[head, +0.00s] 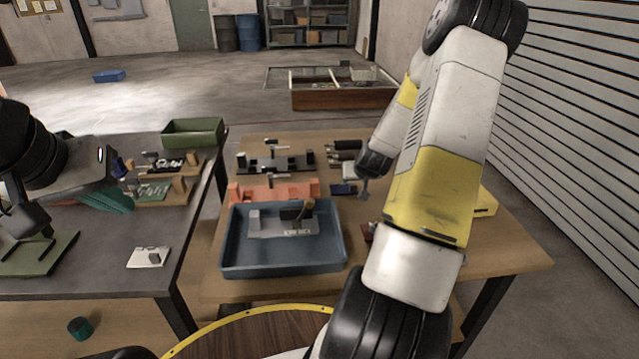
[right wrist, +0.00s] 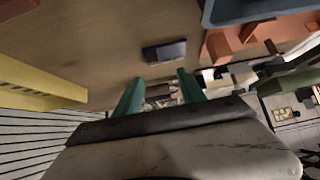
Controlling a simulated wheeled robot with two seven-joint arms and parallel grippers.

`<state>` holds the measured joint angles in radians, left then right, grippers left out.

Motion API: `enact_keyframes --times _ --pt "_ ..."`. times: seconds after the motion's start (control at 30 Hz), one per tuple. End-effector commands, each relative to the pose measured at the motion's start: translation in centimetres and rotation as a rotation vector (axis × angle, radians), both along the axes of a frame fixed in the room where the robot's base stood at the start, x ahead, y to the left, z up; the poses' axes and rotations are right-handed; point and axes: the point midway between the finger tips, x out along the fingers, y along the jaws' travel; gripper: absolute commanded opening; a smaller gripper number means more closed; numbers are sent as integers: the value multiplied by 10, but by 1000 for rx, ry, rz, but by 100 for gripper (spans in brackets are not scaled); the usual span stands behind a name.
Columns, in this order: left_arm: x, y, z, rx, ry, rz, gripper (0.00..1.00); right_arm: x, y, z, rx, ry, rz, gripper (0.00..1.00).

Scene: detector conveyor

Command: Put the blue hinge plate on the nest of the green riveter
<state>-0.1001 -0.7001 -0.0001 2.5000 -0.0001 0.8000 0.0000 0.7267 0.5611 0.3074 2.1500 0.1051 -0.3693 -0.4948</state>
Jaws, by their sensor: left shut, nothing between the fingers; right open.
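The blue hinge plate (head: 344,189) appears as a small dark blue piece on the right wooden table, right of the orange fixture. In the right wrist view the dark blue plate (right wrist: 165,50) lies flat just beyond the fingertips. My right gripper (right wrist: 159,76) is open, its teal fingers apart and not touching the plate. A green-based machine (head: 62,251), apparently the green riveter, stands at the left edge of the grey table; its nest cannot be made out. My left gripper (head: 118,203) is shut and empty above that table, behind the machine.
A blue tray (head: 232,262) holds a grey fixture. Orange (head: 240,192) and black (head: 262,165) fixtures stand behind it. A white block part (head: 147,258) lies on the grey table, with a green bin (head: 192,134) at its back. A gap separates the tables.

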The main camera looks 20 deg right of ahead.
Motion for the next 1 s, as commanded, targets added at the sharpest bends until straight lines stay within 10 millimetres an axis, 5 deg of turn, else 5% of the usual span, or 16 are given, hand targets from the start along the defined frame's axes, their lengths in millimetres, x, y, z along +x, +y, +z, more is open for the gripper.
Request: enact_keyframes --times 0.7,1.0 --pt "0 0 0 0 0 0 0 50 -28 -65 -2 -7 -18 47" --pt "0 0 0 0 0 0 0 53 -28 -67 -4 -7 -18 45"
